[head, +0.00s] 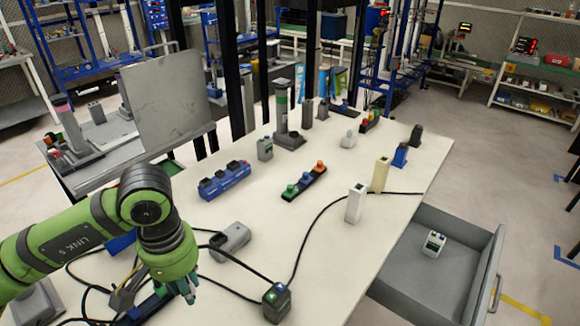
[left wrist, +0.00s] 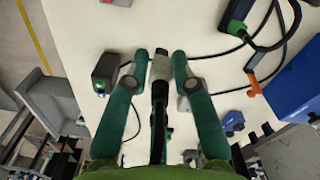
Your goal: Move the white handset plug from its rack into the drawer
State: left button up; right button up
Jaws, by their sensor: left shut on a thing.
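My left gripper (head: 187,290) is low over the near left part of the white table, fingers pointing down. In the left wrist view its two teal fingers (left wrist: 160,62) are closed on a pale grey-white piece (left wrist: 160,68), which looks like the white handset plug. A black part runs back from it; the fingers hide its sides. The open drawer (head: 490,265) is grey and sits at the table's right side. It holds a small white box with a green face (head: 434,244). A dark rack-like strip (head: 147,306) lies just left of the gripper, partly hidden. My right gripper is not in view.
A dark box with a green top (head: 277,302) and black cables lie right of the gripper. A grey device (head: 230,238) stands behind it. A white block (head: 356,203) and a cream block (head: 380,174) stand near the drawer. Button strips (head: 224,180) lie mid-table.

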aim_at(413, 288)
jog(key=i+l+z, duration=0.15)
jog(key=l, duration=0.3)
jog(key=i+l+z, duration=0.15)
jog(key=l, duration=0.25)
jog(key=i+l+z, duration=0.2)
jog(key=l, duration=0.25)
jog(key=i+l+z, duration=0.15)
jog(key=l, duration=0.2)
